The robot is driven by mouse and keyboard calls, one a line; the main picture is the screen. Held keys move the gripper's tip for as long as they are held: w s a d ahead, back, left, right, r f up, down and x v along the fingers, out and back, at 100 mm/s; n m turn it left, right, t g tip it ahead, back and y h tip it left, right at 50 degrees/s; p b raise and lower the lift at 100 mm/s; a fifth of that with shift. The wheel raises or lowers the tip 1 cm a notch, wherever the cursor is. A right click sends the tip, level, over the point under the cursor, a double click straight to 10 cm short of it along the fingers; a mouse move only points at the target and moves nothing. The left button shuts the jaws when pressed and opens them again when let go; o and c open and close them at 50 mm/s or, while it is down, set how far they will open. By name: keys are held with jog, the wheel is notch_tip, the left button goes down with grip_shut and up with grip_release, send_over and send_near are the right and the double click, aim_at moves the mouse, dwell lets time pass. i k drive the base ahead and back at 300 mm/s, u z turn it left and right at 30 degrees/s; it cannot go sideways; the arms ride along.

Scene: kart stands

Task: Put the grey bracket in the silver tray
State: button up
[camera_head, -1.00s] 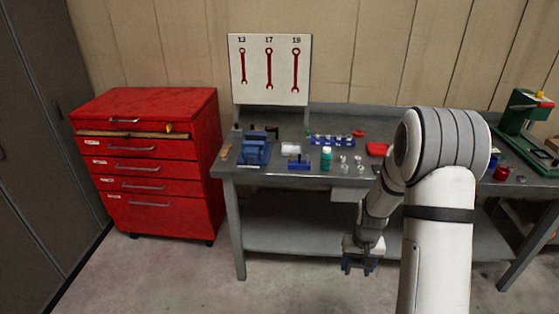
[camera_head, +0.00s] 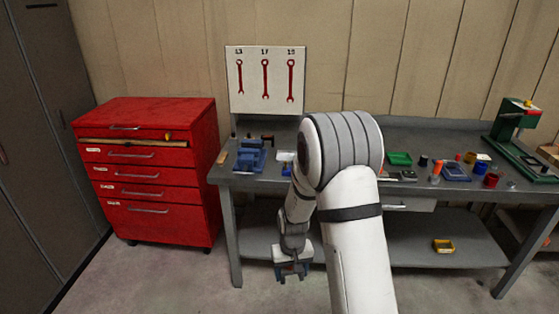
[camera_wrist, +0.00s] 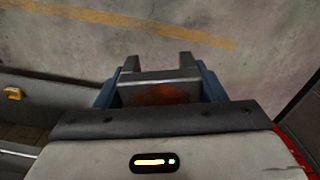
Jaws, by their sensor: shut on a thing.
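My gripper (camera_head: 292,271) hangs low in front of the workbench, below the level of its top. It also shows in the wrist view (camera_wrist: 158,88), where its blue fingers are shut on a grey bracket (camera_wrist: 158,76). The bracket has two upright ends and a brownish-red patch between them. In the head view the bracket is too small to make out clearly. I cannot pick out the silver tray for sure in either view; my arm hides part of the bench top.
The grey workbench (camera_head: 262,182) carries a blue vise (camera_head: 250,156), a green bin (camera_head: 399,159) and a green press (camera_head: 515,135). A yellow bin (camera_head: 443,246) sits on its lower shelf. A red drawer cabinet (camera_head: 150,170) stands left. The floor in front is clear.

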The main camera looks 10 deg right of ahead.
aim_at(286, 158)
jog(key=u, duration=0.05)
jog(key=i, duration=1)
jog(key=u, duration=0.05)
